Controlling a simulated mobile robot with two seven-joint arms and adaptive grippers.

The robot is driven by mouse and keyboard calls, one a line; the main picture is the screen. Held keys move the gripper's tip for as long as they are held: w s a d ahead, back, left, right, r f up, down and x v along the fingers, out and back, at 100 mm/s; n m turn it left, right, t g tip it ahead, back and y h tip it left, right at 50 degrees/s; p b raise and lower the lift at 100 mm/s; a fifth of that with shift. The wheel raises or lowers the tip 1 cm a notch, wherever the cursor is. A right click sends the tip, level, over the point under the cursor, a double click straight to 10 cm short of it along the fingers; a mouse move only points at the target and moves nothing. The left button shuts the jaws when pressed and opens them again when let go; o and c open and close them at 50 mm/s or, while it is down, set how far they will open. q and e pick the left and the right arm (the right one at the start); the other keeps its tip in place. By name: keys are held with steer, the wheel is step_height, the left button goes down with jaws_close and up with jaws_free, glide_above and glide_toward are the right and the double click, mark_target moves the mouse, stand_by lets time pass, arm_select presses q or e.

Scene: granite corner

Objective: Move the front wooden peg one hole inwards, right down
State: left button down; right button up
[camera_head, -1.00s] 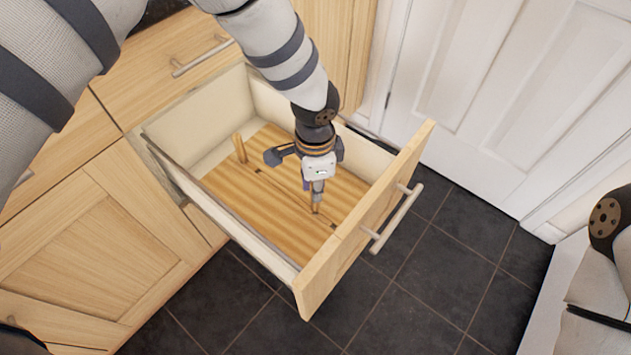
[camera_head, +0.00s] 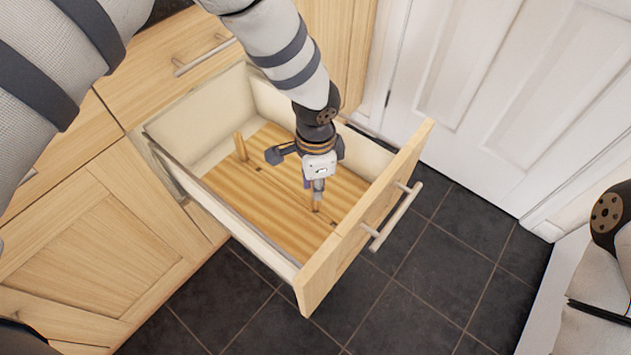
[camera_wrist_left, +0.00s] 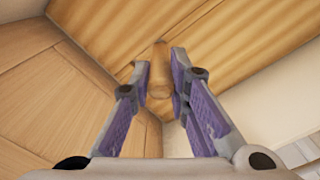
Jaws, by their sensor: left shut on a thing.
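The front wooden peg (camera_head: 316,204) is a pale upright peg at the board in the open drawer. My left gripper (camera_head: 318,189) points down over the board and is shut on this peg. In the left wrist view the peg (camera_wrist_left: 160,72) stands between the two purple-lined fingers (camera_wrist_left: 160,85). I cannot tell whether its lower end is in a hole or just above the board. The striped wooden board (camera_head: 265,205) has small dark holes, one at the front (camera_head: 333,224). My right gripper is out of view.
A second peg (camera_head: 240,147) stands at the back of the board. The drawer's side walls (camera_head: 225,228) and handled front panel (camera_head: 365,225) surround the board closely. A cabinet (camera_head: 90,250) is at left, a white door (camera_head: 500,90) at right. The dark tiled floor (camera_head: 440,270) is clear.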

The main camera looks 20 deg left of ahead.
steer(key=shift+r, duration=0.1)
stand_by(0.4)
arm_select(q)
steer(key=shift+f+b, duration=0.5)
steer(key=shift+f, duration=0.9)
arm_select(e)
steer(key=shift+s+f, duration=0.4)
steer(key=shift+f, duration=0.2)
arm_select(q)
steer(key=c, duration=1.4)
jaws_free()
steer(key=shift+c, duration=0.2)
steer(key=shift+r, duration=0.1)
step_height(320, 180, up, 12)
steer(key=shift+f, duration=0.1)
